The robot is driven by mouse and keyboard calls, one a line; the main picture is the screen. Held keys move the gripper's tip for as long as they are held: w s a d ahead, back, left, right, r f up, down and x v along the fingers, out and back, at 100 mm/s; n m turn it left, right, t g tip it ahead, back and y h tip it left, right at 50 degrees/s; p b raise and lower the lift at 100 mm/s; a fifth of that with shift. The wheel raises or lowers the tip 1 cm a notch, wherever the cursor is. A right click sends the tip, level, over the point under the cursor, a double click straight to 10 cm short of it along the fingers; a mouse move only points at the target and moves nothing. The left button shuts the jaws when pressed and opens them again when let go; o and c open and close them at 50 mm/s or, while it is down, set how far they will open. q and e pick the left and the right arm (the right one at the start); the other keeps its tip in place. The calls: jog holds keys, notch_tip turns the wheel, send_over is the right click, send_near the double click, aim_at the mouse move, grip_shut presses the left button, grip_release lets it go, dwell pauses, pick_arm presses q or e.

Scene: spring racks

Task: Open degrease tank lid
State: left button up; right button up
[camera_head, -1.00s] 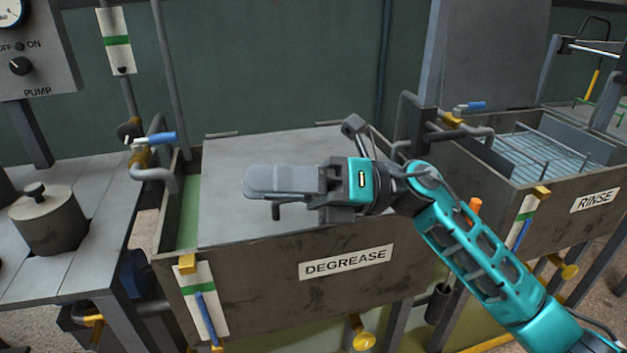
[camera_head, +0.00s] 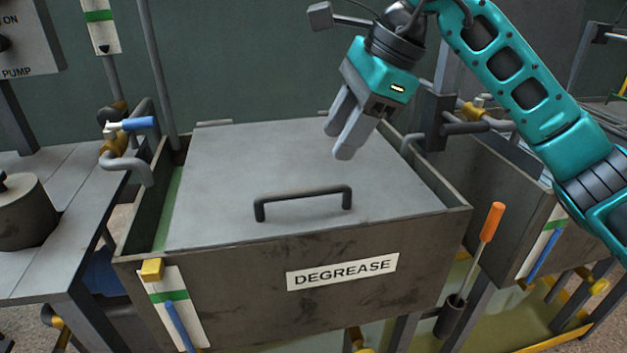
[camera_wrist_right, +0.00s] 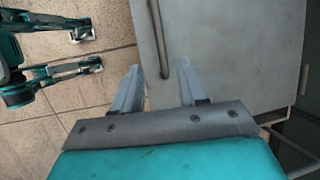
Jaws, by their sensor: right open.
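The degrease tank (camera_head: 230,275) carries a DEGREASE label on its front. Its flat grey lid (camera_head: 240,165) lies shut over most of the top, with a greenish strip showing at the left side. A dark bar handle (camera_head: 303,194) stands near the lid's front edge. My right gripper (camera_head: 338,140) is open and empty above the right part of the lid, pointing down and behind the handle. My left gripper is not in the head view.
A rinse tank (camera_head: 500,215) stands close on the right. An orange-handled tool (camera_head: 491,222) sits in a holder at the degrease tank's right front corner. A blue-handled valve (camera_head: 138,123) and a bench (camera_head: 55,215) are on the left.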

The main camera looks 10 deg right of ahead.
aim_at(309, 189)
jog(key=b+x, duration=0.1)
jog(key=x, duration=0.8)
jog(key=shift+a+f, duration=0.15)
jog(key=shift+f, duration=0.15)
grip_shut()
